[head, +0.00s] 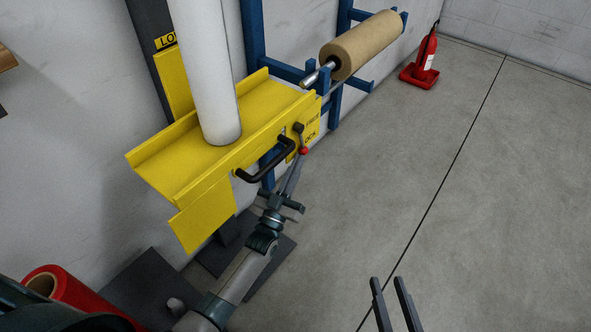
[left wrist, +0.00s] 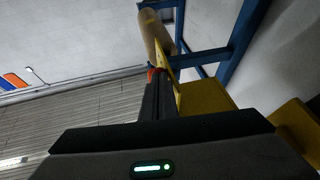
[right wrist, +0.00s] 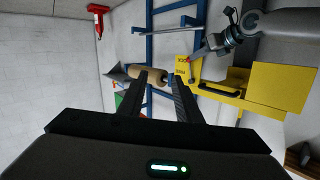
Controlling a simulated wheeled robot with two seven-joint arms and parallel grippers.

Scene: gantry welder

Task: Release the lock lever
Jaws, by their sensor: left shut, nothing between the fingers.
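The lock lever (head: 301,138) is a short grey lever with a red knob (head: 304,151). It hangs down from a dark pivot on the yellow labelled plate (head: 312,125) at the carriage's right end. My left gripper (head: 303,156) is shut and empty, its fingertips at the red knob from below. In the left wrist view the red knob (left wrist: 152,73) shows just past the closed fingertips; whether they touch is unclear. My right gripper (head: 388,280) is open and empty, away from the carriage over the floor. The right wrist view shows its fingers (right wrist: 160,77) apart.
The yellow carriage (head: 187,181) has a black handle (head: 264,166) left of the lever and carries a white cylinder (head: 206,70). Blue frame posts (head: 256,37) hold a brown roll (head: 361,46). The right floor is clear.

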